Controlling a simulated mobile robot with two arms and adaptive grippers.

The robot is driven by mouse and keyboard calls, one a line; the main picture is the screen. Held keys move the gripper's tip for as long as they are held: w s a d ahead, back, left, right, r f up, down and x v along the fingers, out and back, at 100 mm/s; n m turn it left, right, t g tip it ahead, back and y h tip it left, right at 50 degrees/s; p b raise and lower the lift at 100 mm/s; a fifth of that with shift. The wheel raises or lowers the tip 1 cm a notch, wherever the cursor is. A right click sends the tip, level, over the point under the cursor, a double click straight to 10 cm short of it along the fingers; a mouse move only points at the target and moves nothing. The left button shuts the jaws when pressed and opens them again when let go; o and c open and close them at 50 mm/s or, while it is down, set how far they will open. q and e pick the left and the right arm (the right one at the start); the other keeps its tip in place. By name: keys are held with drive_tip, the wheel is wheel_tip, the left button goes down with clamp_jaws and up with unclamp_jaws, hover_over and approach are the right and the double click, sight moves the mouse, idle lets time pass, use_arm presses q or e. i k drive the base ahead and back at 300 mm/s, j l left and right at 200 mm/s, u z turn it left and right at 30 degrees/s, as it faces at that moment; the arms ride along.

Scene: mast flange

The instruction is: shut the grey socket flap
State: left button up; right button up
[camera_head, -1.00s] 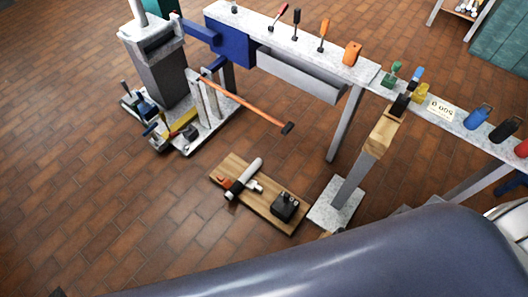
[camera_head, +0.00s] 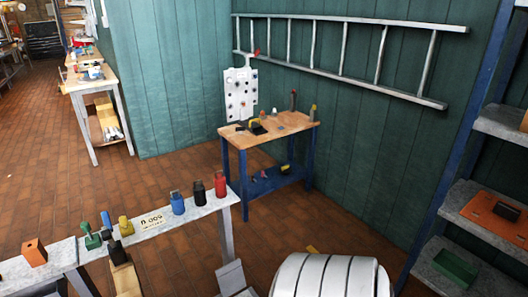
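I cannot make out a grey socket flap for certain. A pale upright panel (camera_head: 241,93) with several small dark fittings stands at the back of the wooden-topped workbench (camera_head: 283,137), against the green wall. It is too small to tell whether any fitting on it is a flap. A grey plate (camera_head: 231,277) stands tilted at the bottom middle, partly cut off by the frame edge; I cannot tell what it is. Neither of my grippers is in view.
A pale narrow bench (camera_head: 150,222) with bottles and small tools crosses the lower left. A ladder (camera_head: 345,48) hangs on the wall. Shelves (camera_head: 480,205) stand at right. A white ribbed object (camera_head: 330,277) fills the bottom centre. Tiled floor is open at left.

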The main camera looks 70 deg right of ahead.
sight(230, 278)
drive_tip(key=z, duration=1.7)
drive_tip(key=i+l+z, duration=0.35)
drive_tip(key=i+z, duration=0.3)
drive_tip(key=i, duration=0.15)
